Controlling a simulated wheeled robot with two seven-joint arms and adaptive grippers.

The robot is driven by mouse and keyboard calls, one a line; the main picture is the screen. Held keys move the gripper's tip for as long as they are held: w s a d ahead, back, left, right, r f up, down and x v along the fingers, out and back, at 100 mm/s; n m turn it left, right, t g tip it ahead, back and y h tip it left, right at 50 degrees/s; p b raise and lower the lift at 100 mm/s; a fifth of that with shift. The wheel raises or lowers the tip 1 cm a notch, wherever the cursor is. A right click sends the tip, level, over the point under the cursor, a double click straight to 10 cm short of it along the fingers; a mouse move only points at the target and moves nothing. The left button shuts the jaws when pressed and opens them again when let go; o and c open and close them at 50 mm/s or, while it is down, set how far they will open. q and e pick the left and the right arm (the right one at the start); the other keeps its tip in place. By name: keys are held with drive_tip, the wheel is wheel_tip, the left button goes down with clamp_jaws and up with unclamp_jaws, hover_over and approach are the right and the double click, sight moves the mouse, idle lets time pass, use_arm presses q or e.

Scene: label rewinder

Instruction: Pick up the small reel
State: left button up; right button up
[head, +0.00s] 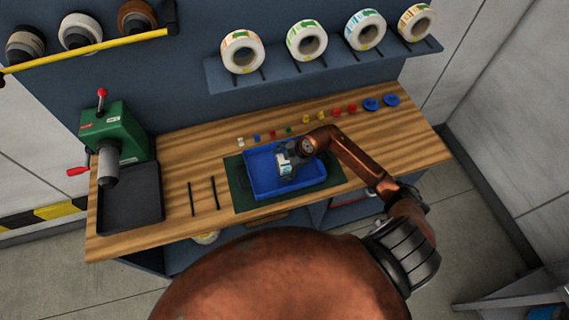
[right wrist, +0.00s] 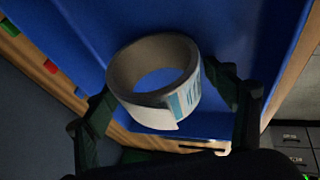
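The small reel (right wrist: 188,98) is a white label roll with a grey-brown core and blue print. In the right wrist view it sits inside the blue tray (right wrist: 85,22), between the two dark fingers of my right gripper (right wrist: 168,112). The fingers stand on either side of the reel with visible gaps, so they look open around it. In the head view my right gripper (head: 287,164) reaches down into the blue tray (head: 318,181) and mostly hides the reel. My left gripper is not in view.
The tray lies on a dark green mat (head: 240,197) on the wooden bench (head: 180,178). A green machine (head: 118,132) and a black tray (head: 130,198) are at the left. Small coloured parts line the back. Larger reels (head: 307,41) stand on a shelf above.

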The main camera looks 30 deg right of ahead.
drive_tip(key=c, duration=1)
drive_tip(key=shift+r, duration=0.1)
drive_tip(key=shift+c, duration=0.2)
drive_tip(key=shift+r, duration=0.6)
drive_tip(key=s+a+r+b, duration=0.1)
drive_tip(key=s+a+r, duration=0.2)
drive_tip(key=s+r, duration=0.8)
drive_tip(key=s, duration=0.2)
drive_tip(key=shift+s+a+r+b, duration=0.25)
drive_tip(key=shift+s+r+b, duration=0.05)
drive_tip(key=shift+r, duration=0.05)
